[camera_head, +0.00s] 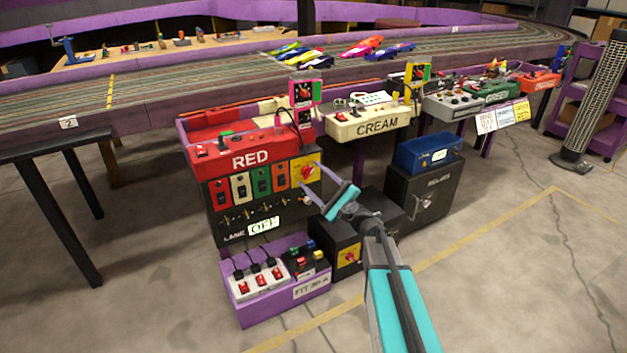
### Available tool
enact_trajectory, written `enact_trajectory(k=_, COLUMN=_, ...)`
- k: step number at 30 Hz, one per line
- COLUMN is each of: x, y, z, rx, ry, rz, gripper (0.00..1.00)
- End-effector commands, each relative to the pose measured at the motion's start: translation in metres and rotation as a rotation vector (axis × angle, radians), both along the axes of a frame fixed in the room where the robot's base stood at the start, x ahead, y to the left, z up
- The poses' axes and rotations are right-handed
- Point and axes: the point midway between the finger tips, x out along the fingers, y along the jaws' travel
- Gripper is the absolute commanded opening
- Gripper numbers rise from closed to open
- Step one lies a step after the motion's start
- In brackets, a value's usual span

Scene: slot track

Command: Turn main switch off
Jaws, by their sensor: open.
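No switch carries a readable "main" label. A red rotary knob on a yellow plate (307,170) sits at the upper right of the black panel under the RED box (236,144). A second red knob on a yellow plate (350,257) is on the front of a black box, below my gripper. My gripper (321,182) is open and empty, its purple fingers pointing toward the upper knob's side of the panel. The fingertips appear close to that knob in the picture; the gap in depth cannot be told. A white OFF label (263,227) is on the panel's lower front.
A purple tray (277,306) with red rocker switches stands on the floor at front left. A dark cabinet with a blue box (429,154) stands right of my arm. The slot track (190,84) runs behind. Open floor lies at right.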

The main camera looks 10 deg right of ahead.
Motion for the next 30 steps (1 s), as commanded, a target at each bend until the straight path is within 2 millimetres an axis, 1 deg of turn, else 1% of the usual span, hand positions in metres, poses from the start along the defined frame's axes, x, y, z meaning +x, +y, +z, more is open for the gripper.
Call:
enact_trajectory(k=4, x=-0.0002, y=0.0001, z=0.0, rx=0.0, ry=0.0, rz=0.0, gripper=0.58)
enact_trajectory(k=5, x=-0.0002, y=0.0002, z=0.0, rx=0.0, ry=0.0, rz=0.0, gripper=0.56)
enact_trajectory(k=6, x=-0.0002, y=0.0002, z=0.0, rx=0.0, ry=0.0, rz=0.0, gripper=0.49)
enact_trajectory(k=12, x=-0.0004, y=0.0003, z=-0.0002, rx=-0.001, ry=0.001, rz=0.001, gripper=0.17)
enact_trajectory(k=23, x=-0.0002, y=0.0, z=-0.0002, rx=-0.035, ry=-0.012, rz=0.001, gripper=0.17)
enact_trajectory(k=30, x=-0.0001, y=-0.0003, z=0.0, rx=-0.143, ry=-0.047, rz=0.002, gripper=0.17)
